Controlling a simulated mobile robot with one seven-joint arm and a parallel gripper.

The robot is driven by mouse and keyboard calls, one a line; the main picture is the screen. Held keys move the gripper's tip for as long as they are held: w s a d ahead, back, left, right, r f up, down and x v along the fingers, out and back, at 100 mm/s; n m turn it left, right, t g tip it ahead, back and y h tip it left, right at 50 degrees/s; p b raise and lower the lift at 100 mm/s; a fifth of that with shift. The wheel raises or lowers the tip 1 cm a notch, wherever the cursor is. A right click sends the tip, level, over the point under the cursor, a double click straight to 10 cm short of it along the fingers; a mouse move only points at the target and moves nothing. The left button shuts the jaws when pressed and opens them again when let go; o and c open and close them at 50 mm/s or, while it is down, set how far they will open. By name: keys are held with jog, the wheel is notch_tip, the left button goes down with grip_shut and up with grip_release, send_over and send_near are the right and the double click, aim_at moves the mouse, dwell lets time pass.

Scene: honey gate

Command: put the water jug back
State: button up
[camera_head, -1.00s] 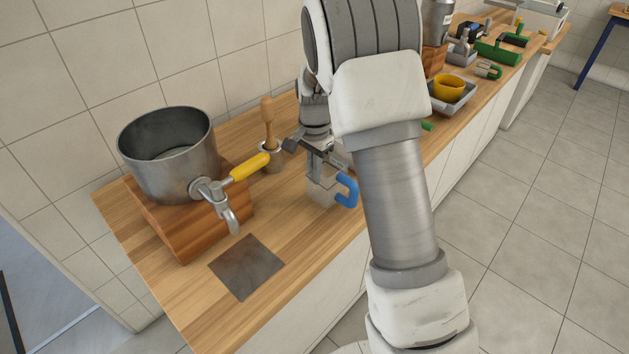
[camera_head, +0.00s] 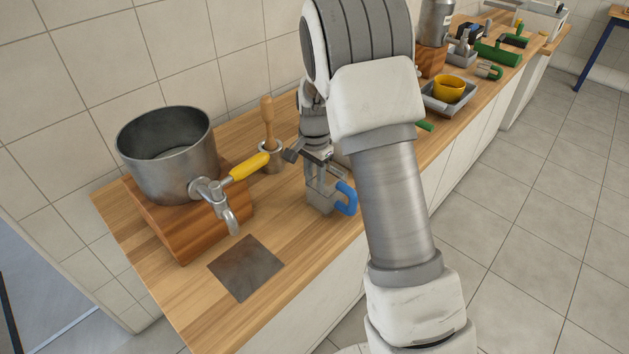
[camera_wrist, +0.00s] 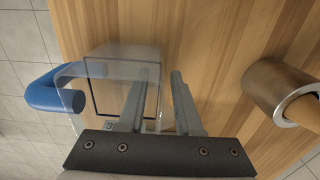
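The water jug is a clear, box-shaped jug with a blue handle. In the head view the jug (camera_head: 319,200) appears to stand on the wooden counter near its front edge, right of the dark square plate. The wrist view shows the jug (camera_wrist: 105,72) from above, with its handle at the left. My gripper (camera_head: 319,182) is over the jug, pointing down. In the wrist view my gripper (camera_wrist: 163,74) has its fingers apart, one on each side of the jug's right wall, with a visible gap between them. My forearm hides the counter to the right.
A steel pot (camera_head: 168,150) with a yellow-handled tap (camera_head: 250,166) stands on a wooden block at the left. The dark plate (camera_head: 246,268) lies below the spout. A wooden-handled tool stands in a metal cup (camera_head: 271,157) near the gripper. A yellow bowl (camera_head: 448,89) sits in a grey tray.

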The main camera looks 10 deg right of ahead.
notch_tip(320, 180, up, 11)
jog(key=shift+r+p, duration=0.15)
jog(key=shift+p, duration=0.8)
jog(key=s+r+n+t, duration=0.3)
jog(key=s+r+n, duration=0.2)
jog(key=s+r, duration=0.85)
jog(key=s+n+t, duration=0.2)
jog(key=s+n, duration=0.4)
jog(key=s, duration=0.9)
jog(key=shift+t, duration=0.3)
jog(key=shift+r, duration=0.2)
notch_tip(320, 180, up, 6)
jog(key=p, duration=0.6)
